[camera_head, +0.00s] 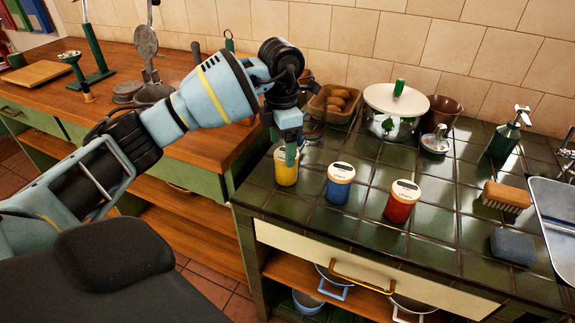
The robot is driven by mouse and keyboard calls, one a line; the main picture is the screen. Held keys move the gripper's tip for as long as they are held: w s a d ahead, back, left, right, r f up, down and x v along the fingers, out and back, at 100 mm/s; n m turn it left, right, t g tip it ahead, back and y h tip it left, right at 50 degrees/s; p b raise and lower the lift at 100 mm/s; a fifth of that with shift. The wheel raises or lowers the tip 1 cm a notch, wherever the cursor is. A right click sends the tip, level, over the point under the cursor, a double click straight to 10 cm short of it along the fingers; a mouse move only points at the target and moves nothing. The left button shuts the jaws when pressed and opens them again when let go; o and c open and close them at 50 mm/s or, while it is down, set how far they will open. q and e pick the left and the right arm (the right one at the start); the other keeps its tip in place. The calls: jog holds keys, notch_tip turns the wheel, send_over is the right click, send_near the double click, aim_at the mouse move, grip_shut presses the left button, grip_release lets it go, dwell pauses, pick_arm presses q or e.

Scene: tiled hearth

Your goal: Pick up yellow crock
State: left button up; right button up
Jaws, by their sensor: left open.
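The yellow crock (286,174) stands upright on the dark green tiled counter, near its left front corner. My left gripper (290,155) points down at it from above, and its fingers cover the top and part of the front of the crock. The jaws are open. I cannot tell whether a finger touches the crock. My right gripper is not in view.
A blue crock (338,184) and a red crock (401,203) stand to the right. Behind are a basket (330,113) of brown items and a white lidded pot (394,108). A brush (506,197), a grey-blue block (513,246) and a metal sink (551,206) lie right.

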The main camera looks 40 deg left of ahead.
aim_at(285, 176)
pick_arm(q)
jog(key=shift+w+f, duration=0.1)
jog(key=shift+f, duration=0.7)
jog(key=shift+w+d+f, duration=0.1)
jog(key=shift+d+f, duration=0.15)
jog(key=shift+f, duration=1.05)
jog(key=shift+d+f, duration=0.2)
jog(key=shift+f, duration=1.1)
jog(key=shift+c, duration=0.5)
jog(key=shift+r, duration=0.1)
jog(key=c, duration=1.1)
jog(key=shift+c, duration=0.2)
